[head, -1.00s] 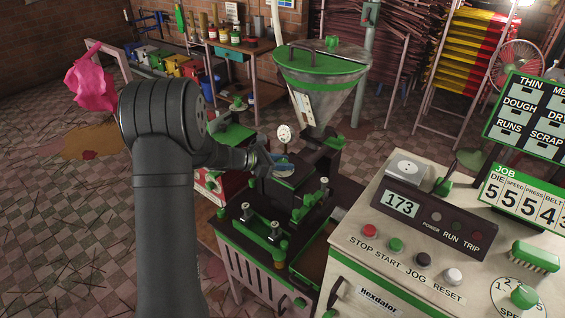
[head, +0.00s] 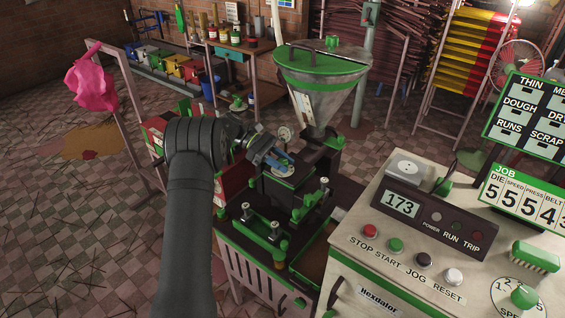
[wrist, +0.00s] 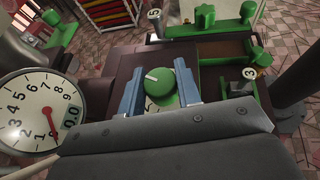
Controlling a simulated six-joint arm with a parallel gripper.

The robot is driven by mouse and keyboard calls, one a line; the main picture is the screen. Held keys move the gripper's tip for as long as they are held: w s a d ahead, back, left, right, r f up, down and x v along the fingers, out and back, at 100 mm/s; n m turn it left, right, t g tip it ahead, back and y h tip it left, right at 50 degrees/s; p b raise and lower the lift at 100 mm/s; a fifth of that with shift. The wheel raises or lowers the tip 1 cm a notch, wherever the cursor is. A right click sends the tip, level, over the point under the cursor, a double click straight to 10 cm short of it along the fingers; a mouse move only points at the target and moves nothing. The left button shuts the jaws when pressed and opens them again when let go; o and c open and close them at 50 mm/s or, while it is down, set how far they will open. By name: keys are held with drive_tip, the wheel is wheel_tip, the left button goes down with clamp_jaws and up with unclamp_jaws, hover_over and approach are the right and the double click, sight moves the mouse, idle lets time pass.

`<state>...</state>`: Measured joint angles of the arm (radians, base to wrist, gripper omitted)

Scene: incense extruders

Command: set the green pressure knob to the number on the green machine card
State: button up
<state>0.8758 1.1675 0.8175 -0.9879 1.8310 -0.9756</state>
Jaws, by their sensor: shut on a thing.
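The green pressure knob (wrist: 160,88) sits on a pale round dial on the dark machine block. Its white pointer mark points left in the wrist view. The blue fingers of my gripper (wrist: 160,70) stand on both sides of the knob, shut on it. In the head view my gripper (head: 275,162) is at the block and mostly hides the knob. The dial's numbers are mostly hidden.
A round gauge (wrist: 40,112) with a red needle stands close left of my gripper in the wrist view. A hopper (head: 322,85) rises behind the block. Green clamps and posts (head: 262,228) stand in front. The control cabinet (head: 405,225) is at the right.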

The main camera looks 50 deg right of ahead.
sight(283, 161)
drive_tip(key=shift+m+y, duration=0.7)
drive_tip(key=shift+y, duration=0.4)
drive_tip(key=o, duration=1)
drive_tip(key=shift+r, duration=0.6)
wheel_tip(283, 161, up, 3)
drive_tip(key=shift+r, duration=0.15)
drive_tip(key=s+r, duration=0.2)
drive_tip(key=s, duration=0.2)
drive_tip(key=s+r, duration=0.2)
drive_tip(key=s, duration=0.2)
drive_tip(key=s+a+r, duration=0.1)
drive_tip(key=s+r, duration=0.1)
drive_tip(key=s, duration=0.1)
drive_tip(key=shift+s+r, duration=0.3)
drive_tip(key=shift+s, duration=0.1)
